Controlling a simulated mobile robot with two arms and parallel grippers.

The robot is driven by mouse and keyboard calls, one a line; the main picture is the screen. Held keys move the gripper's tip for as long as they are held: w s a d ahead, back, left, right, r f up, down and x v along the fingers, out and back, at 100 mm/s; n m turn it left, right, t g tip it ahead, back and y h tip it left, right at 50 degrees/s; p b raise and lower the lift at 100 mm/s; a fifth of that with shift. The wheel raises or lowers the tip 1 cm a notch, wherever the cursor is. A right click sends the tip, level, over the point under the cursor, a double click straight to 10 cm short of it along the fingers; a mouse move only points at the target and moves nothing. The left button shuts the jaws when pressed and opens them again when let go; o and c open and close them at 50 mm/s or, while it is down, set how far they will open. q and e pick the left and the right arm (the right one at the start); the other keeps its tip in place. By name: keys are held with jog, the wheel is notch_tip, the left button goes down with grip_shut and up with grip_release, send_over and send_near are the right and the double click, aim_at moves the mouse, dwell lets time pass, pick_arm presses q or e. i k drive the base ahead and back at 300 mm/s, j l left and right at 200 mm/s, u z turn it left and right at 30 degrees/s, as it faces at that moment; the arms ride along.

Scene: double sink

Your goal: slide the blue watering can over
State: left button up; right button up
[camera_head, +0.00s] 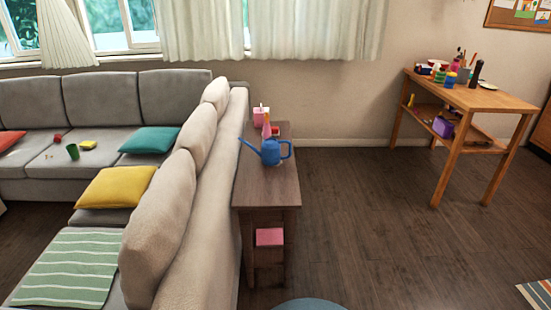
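The blue watering can (271,153) stands upright on a narrow dark wooden side table (268,187) behind the sofa. Its spout points up to the left and its handle is on the right. Neither my left nor my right gripper shows in the head view.
A pink box (261,117) and a small red item (276,130) sit behind the can. The sofa back (205,205) borders the table's left side. Open floor (360,200) lies to the right, before a wooden table (470,98) holding several items.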

aim_at(270, 154)
jog(key=i, duration=0.15)
jog(key=i+l+u, duration=0.1)
jog(key=l+u, duration=0.2)
jog(key=l, duration=0.85)
jog(key=i+l+u, duration=0.5)
jog(key=i+l, duration=0.35)
jog(key=l, duration=0.15)
jog(key=i+l+u, duration=0.2)
jog(key=i+l, duration=0.2)
jog(key=i, duration=0.25)
jog(key=i+l+u, duration=0.15)
jog(key=i+l, duration=0.35)
jog(key=i, duration=0.15)
